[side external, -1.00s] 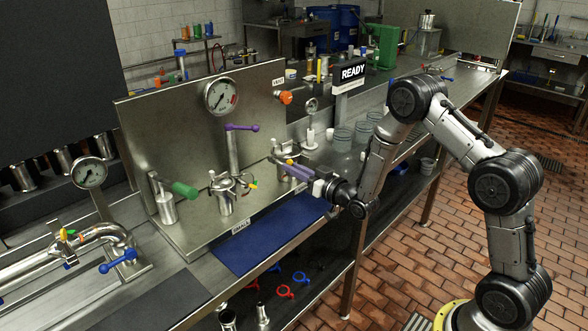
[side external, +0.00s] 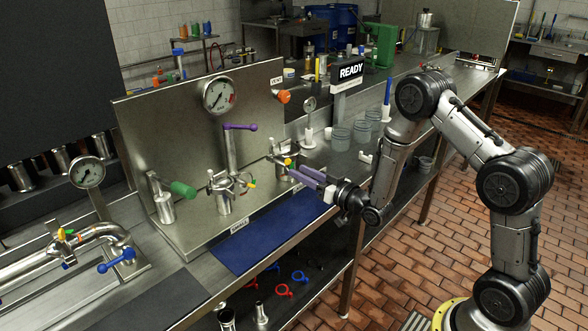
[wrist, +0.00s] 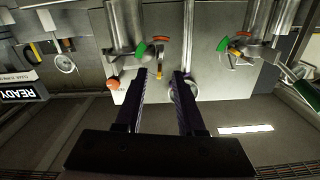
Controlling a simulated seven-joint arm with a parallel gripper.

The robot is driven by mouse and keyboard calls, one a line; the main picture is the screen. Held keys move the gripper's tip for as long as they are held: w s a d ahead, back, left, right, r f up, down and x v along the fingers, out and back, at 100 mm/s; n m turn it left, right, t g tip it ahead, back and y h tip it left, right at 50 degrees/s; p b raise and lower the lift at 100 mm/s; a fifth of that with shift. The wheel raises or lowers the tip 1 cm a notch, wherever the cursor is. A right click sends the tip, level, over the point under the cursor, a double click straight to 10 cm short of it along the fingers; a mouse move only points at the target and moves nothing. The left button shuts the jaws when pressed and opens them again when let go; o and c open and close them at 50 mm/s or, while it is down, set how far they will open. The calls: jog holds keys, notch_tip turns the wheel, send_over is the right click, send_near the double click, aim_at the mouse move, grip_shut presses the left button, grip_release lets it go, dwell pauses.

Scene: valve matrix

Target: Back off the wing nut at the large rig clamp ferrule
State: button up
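My gripper (side external: 291,172) has two purple fingers, open and apart with nothing between them. In the wrist view, my gripper (wrist: 161,78) points at a steel clamp ferrule (wrist: 128,45) with green, orange and yellow parts. Its yellow wing-nut-like piece (wrist: 159,72) lies just beyond the gap between the fingertips. In the side view this right-hand clamp (side external: 283,150) is partly hidden by the fingers, its yellow piece (side external: 288,161) near the tips. A similar clamp (side external: 228,184) stands left of it under a purple-handled valve. I cannot tell from labels which is the large one.
A steel back panel with a pressure gauge (side external: 219,96) stands behind the clamps. A green-handled valve (side external: 183,189) is at the left. A blue mat (side external: 265,240) lies in front. A READY sign (side external: 350,72) and clear beakers (side external: 341,138) stand to the right.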

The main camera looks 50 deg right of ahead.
jog(key=s, duration=0.9)
jog(key=shift+s, duration=0.4)
jog(key=s+a+r+n+y, duration=0.1)
jog(key=a+r+n, duration=0.15)
jog(key=r, duration=0.95)
jog(key=a+r+n, duration=0.1)
jog(key=a+r, duration=0.3)
jog(key=r, duration=0.9)
jog(key=s+f+g, duration=0.4)
jog(key=s, duration=0.4)
jog(key=s+f+m+g, duration=0.1)
jog(key=s+f+g, duration=0.3)
jog(key=s, duration=0.3)
jog(key=s+f+m+g+h, duration=0.1)
jog(key=s+f+g, duration=0.3)
jog(key=s, duration=0.4)
jog(key=shift+s+a+f, duration=0.3)
jog(key=shift+a+f, duration=0.15)
jog(key=shift+f, duration=0.05)
